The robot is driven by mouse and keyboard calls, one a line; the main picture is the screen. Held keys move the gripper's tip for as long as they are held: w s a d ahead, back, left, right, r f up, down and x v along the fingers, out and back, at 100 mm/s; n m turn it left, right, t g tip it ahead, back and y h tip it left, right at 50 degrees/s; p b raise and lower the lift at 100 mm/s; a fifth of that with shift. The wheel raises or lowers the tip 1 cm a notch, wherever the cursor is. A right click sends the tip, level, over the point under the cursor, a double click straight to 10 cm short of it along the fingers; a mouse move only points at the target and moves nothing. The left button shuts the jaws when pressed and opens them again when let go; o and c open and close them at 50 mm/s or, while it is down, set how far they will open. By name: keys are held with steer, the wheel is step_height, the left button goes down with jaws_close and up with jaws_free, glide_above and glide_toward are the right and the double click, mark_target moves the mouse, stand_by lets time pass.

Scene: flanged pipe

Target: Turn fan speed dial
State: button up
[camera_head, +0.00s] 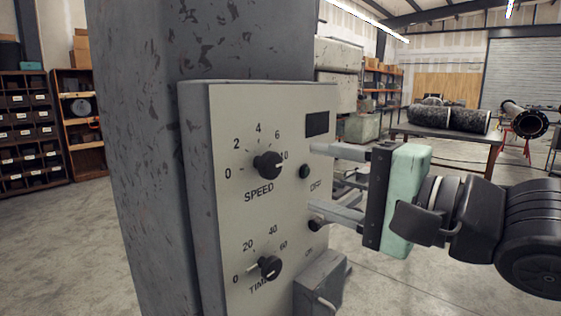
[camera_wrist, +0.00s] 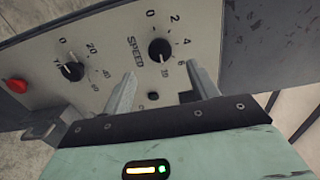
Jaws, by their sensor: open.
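The fan speed dial (camera_head: 267,164) is a round black knob on a grey control panel (camera_head: 232,125), under a scale marked from 0 upward and above the word SPEED. It also shows in the wrist view (camera_wrist: 160,50). I cannot tell exactly where its pointer sits. My gripper (camera_head: 314,180) is open and empty, to the right of the dial, with its fingers pointing toward the panel. In the wrist view my gripper (camera_wrist: 164,72) has one finger to each side of the dial's line, with the tips short of it and apart from it.
A time dial (camera_head: 268,267) is below the speed dial. A small black knob (camera_head: 305,171) is near the upper finger. A red button (camera_wrist: 15,86) shows in the wrist view. The panel is on a worn grey column (camera_head: 150,150). A table (camera_head: 440,135) stands behind.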

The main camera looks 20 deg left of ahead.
mark_target(275, 166)
steer(key=p+x, duration=0.1)
steer(key=x, duration=0.7)
steer(key=shift+a+p, duration=0.1)
steer(key=shift+p, duration=0.25)
steer(key=c, duration=1)
